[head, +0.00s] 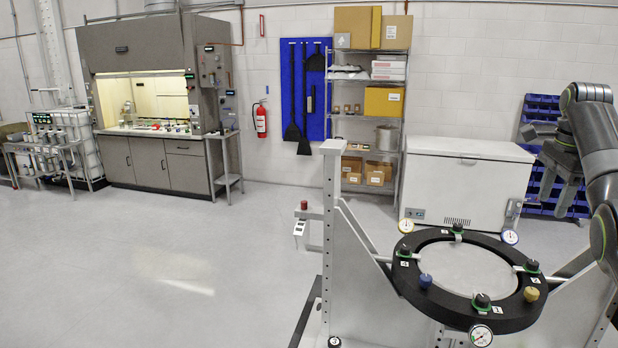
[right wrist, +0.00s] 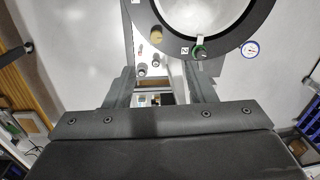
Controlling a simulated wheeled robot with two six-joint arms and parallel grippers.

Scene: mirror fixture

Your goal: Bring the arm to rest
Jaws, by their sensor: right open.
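My right gripper (head: 534,155) is raised at the right side of the head view, at the end of my dark grey arm. Its jaws are apart, and I see nothing held between them. It is up and behind the black ring fixture (head: 415,284), clear of it. In the right wrist view, the two fingers (right wrist: 158,82) stand apart, with part of the ring (right wrist: 236,38) beyond them. My left gripper is in neither view.
The ring carries clamps, knobs and dial gauges and sits on a grey frame (head: 333,235). A white chest (head: 465,180), blue bin rack (head: 540,105) and shelving (head: 398,135) stand behind. The floor (head: 150,260) at left is open.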

